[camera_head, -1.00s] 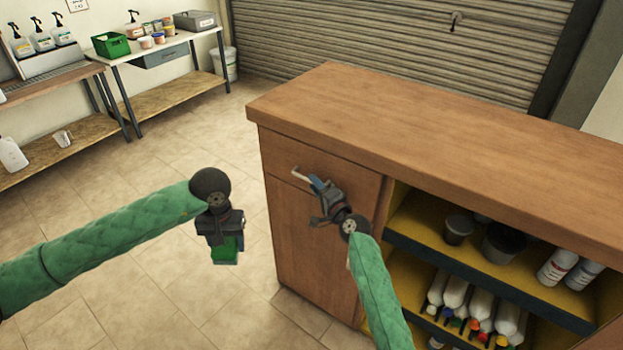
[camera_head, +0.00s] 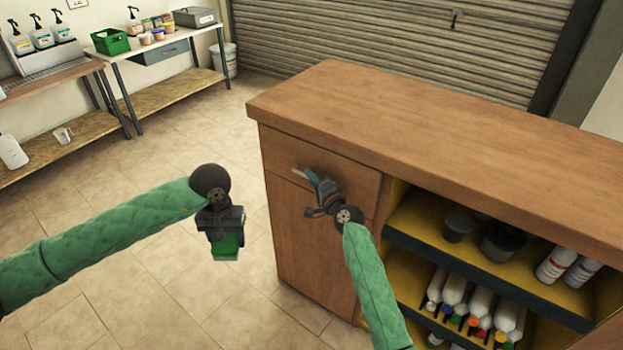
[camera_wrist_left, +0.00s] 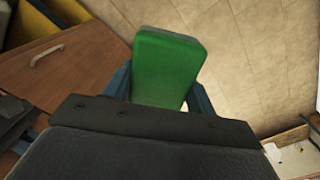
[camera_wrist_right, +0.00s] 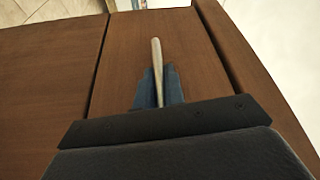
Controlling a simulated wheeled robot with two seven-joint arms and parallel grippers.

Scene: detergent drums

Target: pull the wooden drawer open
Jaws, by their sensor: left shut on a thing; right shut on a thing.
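The wooden drawer (camera_head: 352,178) is the upper front panel of the brown cabinet; its front looks flush, with no clear gap. My right gripper (camera_head: 316,180) is at its pale bar handle (camera_head: 301,171) and covers most of it. In the right wrist view the handle (camera_wrist_right: 157,62) runs between the blue fingers, which are shut on it. My left gripper (camera_head: 227,238) hangs in the air left of the cabinet, shut on a green block (camera_head: 227,248). The green block fills the jaws in the left wrist view (camera_wrist_left: 166,68).
Below the drawer is a wooden door panel (camera_head: 312,235). Open yellow shelves to the right hold grey tubs (camera_head: 458,226) and several bottles (camera_head: 480,305). Benches stand along the back left wall. The tiled floor left of the cabinet is clear.

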